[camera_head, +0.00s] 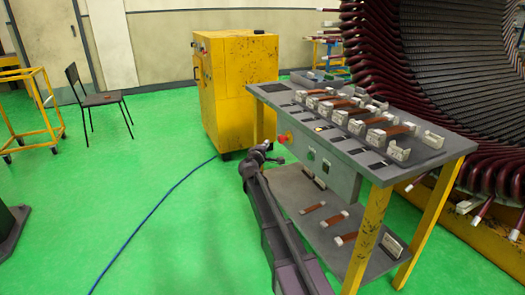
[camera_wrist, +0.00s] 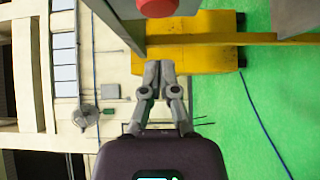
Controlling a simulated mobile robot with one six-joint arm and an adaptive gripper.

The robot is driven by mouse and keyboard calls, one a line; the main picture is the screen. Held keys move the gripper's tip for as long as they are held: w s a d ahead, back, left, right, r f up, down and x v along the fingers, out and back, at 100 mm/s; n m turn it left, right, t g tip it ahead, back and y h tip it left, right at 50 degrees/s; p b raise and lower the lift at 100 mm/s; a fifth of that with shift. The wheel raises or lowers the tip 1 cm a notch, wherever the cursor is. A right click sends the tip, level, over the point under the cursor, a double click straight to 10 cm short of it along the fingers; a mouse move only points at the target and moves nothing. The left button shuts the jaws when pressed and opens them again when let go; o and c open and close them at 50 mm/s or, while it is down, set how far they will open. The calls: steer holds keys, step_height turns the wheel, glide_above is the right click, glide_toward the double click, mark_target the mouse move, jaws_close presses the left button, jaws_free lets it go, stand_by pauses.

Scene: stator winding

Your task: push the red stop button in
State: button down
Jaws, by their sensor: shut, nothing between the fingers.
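The red stop button (camera_head: 282,138) sits on the left end of the control panel (camera_head: 318,160) under the workbench top. In the wrist view the red button (camera_wrist: 157,7) shows at the top edge, partly cut off by the frame. My gripper (camera_head: 268,149) is close to the left of the button in the head view. In the wrist view my gripper (camera_wrist: 159,64) is shut and empty, its fingertips apart from the button in the picture. I cannot tell the exact depth gap between them.
The workbench (camera_head: 455,146) carries several white holders with brown bars; more lie on its lower shelf (camera_head: 290,195). A yellow cabinet (camera_head: 238,90) stands behind. The large stator (camera_head: 455,60) is at the right. A blue cable (camera_head: 150,213) crosses open green floor at left.

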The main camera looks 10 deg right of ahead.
steer(key=shift+w+d, duration=0.25)
steer(key=shift+d, duration=0.4)
steer(key=shift+w+d, duration=0.25)
steer(key=shift+d, duration=0.45)
steer(key=shift+w+d, duration=0.25)
steer(key=shift+d, duration=0.4)
steer(key=shift+w+d, duration=0.2)
steer(key=shift+d, duration=0.35)
steer(key=shift+w+d, duration=0.15)
steer(key=shift+d, duration=0.4)
steer(key=shift+d+r, duration=0.1)
steer(key=shift+s+a, duration=0.1)
steer(key=shift+a, duration=0.45)
glide_toward(280, 141)
steer(key=a, duration=0.1)
steer(key=s+a, duration=0.1)
steer(key=a, duration=0.1)
steer(key=s+a, duration=0.1)
steer(key=shift+a, duration=0.35)
